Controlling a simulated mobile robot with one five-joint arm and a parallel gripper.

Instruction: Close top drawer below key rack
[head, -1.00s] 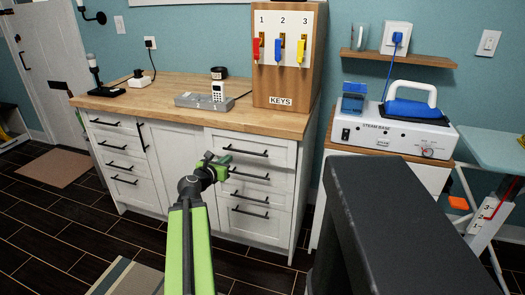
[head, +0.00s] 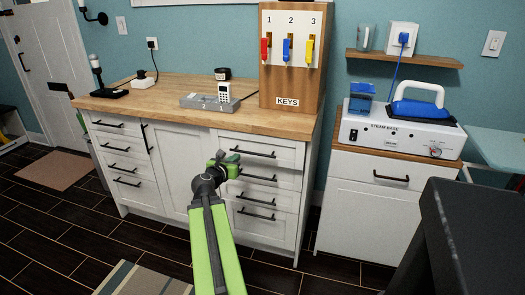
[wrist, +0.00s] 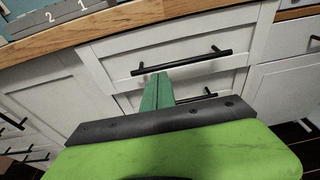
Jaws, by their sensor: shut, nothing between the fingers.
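The key rack (head: 291,60) is a wooden board with keys 1, 2 and 3, standing on the right of the counter. Below it is a white top drawer (head: 284,160) with a black bar handle (head: 252,151). Its front seems to stand out slightly, shading the drawer below; the exact gap is unclear. My gripper (head: 230,160) is at the left part of this drawer's front, near the handle's left end. In the wrist view, my green fingers (wrist: 158,92) are together and empty, just below the handle (wrist: 182,62). I cannot tell whether they touch the front.
The wooden counter (head: 165,100) overhangs the drawers and holds a grey tray (head: 205,103). More drawers lie below. To the right stands a white cabinet (head: 370,215) with a steam base (head: 400,133). A dark object (head: 470,230) fills the lower right. Dark tiled floor is open at left.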

